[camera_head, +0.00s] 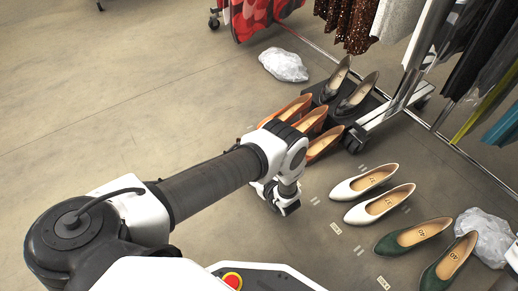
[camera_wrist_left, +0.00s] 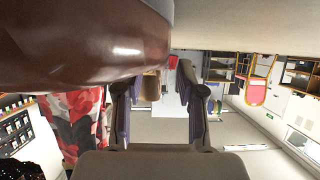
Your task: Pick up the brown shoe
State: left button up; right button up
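Three brown shoes show in the head view: one at the back (camera_head: 292,108), a middle one (camera_head: 314,119) and a front one (camera_head: 325,142). They lie beside the rack's base, partly hidden behind my left wrist. In the left wrist view a glossy brown shoe (camera_wrist_left: 90,45) fills the upper left, very close to the camera. My left gripper (camera_wrist_left: 160,95) has its two fingers apart, with only distant background between them. The shoe lies to the side of the fingers, not between them. My right gripper is not in view.
Black shoes (camera_head: 356,92) stand on a dark base by the clothes rack. White shoes (camera_head: 366,182) and green shoes (camera_head: 412,237) are to the right. Clear plastic bundles (camera_head: 284,65) lie on the floor. Open floor (camera_head: 110,90) is at the left.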

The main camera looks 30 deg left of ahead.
pick_arm(q)
grip_shut()
jog(key=shift+r, duration=0.15)
